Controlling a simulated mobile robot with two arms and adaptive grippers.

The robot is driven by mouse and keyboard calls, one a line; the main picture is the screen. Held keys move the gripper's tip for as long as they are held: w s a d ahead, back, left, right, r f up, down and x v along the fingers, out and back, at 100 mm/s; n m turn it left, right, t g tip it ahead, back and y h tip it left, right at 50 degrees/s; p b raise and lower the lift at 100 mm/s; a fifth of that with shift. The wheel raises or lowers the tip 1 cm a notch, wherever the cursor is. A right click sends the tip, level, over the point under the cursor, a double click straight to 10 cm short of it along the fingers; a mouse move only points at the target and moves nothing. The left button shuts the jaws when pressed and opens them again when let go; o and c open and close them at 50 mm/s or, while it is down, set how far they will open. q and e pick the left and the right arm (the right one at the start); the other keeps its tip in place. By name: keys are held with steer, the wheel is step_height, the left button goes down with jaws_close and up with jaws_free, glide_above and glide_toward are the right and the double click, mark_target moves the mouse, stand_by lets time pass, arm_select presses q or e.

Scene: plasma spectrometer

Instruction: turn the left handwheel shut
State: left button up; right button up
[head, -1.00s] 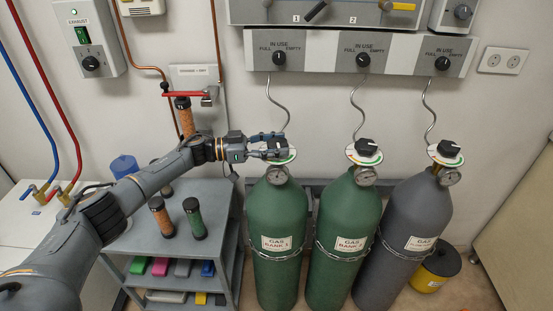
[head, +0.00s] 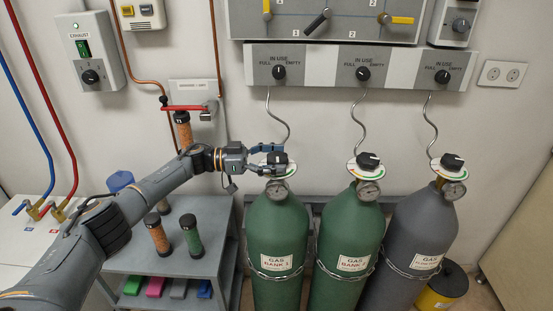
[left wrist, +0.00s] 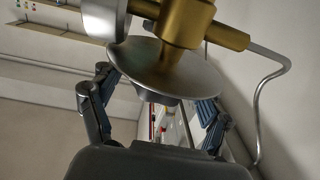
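The left handwheel (head: 277,158) is a black knob above a pale disc on top of the left green cylinder (head: 277,225), labelled GAS BANK 1. My left gripper (head: 268,157) reaches it from the left, with its fingers on either side of the knob. In the left wrist view the gripper (left wrist: 157,100) has its fingers spread wide around the grey disc (left wrist: 165,68), below a brass valve body (left wrist: 185,20). The knob is mostly hidden there, and I cannot see firm contact. My right gripper is not in view.
The middle green cylinder (head: 345,235) and the grey cylinder (head: 408,225) stand close to the right, with similar black knobs. A thin curled pipe (head: 283,120) rises behind the left valve to the wall panel (head: 320,72). A grey shelf (head: 205,255) stands left, under my arm.

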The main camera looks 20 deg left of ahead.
arm_select(q)
steer(key=shift+a, duration=0.1)
steer(key=v, duration=1.2)
steer(key=shift+c, duration=0.5)
